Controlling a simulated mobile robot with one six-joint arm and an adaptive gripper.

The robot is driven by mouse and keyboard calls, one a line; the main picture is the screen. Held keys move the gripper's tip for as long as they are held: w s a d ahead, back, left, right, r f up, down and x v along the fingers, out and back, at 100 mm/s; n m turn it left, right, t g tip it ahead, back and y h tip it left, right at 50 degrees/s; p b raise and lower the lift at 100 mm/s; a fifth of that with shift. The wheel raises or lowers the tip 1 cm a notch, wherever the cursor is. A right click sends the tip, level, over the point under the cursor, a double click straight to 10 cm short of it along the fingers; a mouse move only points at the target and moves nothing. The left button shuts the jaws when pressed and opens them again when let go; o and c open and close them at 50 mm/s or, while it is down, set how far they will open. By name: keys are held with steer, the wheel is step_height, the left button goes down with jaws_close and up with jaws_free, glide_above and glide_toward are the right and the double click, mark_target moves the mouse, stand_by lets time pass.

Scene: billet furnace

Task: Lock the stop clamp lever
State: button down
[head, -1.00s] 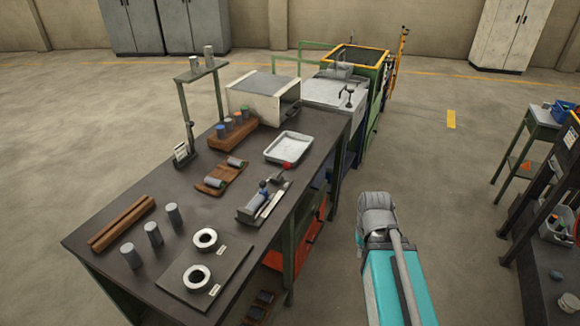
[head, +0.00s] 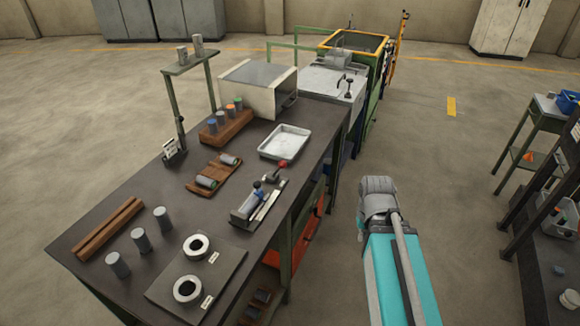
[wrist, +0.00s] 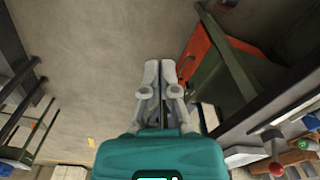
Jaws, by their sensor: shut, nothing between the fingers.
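The stop fixture (head: 252,207) sits near the right edge of the dark bench in the head view. In the wrist view a red ball knob (wrist: 277,169) shows at the lower right. My gripper (wrist: 159,68) is shut and empty, its fingers together over the floor, beside the bench and apart from the lever. The head view shows my arm right of the bench; the fingers are not seen there.
The bench (head: 110,215) carries a metal tray (head: 285,141), wooden racks with cylinders, and a plate with two rings (head: 196,245). A white box (head: 258,88) stands at the far end. A shelf rack (head: 530,190) is at the right. The floor between is clear.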

steer(key=shift+w+d, duration=0.1)
steer(key=shift+d, duration=0.15)
steer(key=shift+f, duration=0.1)
steer(key=w+a+f+y+b, duration=0.6)
steer(key=w+a+y+b, duration=0.35)
steer(key=w+b, duration=0.25)
steer(key=w+r+m+t+y+b, duration=0.1)
steer(key=w+r+t+y+b, duration=0.2)
steer(key=w+y+b, duration=0.7)
step_height(320, 180, up, 2)
steer(key=shift+w+d+r+m+t+b, duration=0.15)
steer(key=shift+w+d+m+t+b, duration=0.25)
steer(key=shift+w, duration=0.55)
steer(key=shift+a, duration=0.1)
